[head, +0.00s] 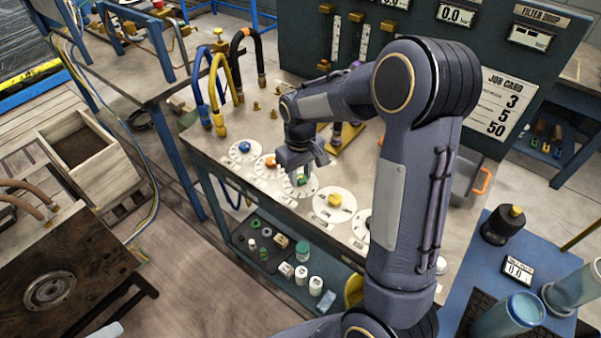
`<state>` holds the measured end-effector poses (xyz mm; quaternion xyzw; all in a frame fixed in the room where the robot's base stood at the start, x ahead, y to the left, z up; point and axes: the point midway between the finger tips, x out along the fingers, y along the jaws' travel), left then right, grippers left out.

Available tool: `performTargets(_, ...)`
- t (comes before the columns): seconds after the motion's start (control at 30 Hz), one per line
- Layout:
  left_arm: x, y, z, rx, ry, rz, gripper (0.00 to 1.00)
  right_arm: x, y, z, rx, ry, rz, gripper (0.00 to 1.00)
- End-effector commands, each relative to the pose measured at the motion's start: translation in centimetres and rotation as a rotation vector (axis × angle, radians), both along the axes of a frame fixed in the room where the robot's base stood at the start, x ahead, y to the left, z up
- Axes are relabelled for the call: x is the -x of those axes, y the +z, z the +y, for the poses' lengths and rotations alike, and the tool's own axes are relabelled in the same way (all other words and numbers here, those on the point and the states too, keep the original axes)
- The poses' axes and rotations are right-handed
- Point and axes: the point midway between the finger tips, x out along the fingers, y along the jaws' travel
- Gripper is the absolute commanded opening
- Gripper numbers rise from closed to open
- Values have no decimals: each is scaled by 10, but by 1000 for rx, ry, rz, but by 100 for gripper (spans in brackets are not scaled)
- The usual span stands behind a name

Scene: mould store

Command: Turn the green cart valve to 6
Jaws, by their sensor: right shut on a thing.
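The green cart valve (300,181) sits on a white round dial (311,190) in the row of dials along the cart's front edge. My right gripper (302,172) is over it, pointing down, shut on the valve's knob. The gripper and wrist cover much of the knob. The dial's numbers are too small to read, so I cannot tell the setting. My left gripper is not in view.
A blue valve (244,147) and an orange valve (270,162) lie to the left, a yellow valve (335,201) to the right. Hoses (218,90) rise behind. A gauge panel with a job card (507,103) stands at the back. My right arm hides the cart's right part.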

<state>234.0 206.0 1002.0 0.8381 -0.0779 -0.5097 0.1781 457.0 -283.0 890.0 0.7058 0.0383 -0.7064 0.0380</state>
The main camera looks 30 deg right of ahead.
Motion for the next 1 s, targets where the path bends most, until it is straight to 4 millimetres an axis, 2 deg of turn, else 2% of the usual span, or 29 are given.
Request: performTargets(1.0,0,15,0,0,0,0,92,-1,2,-1,0,-929,-6,7)
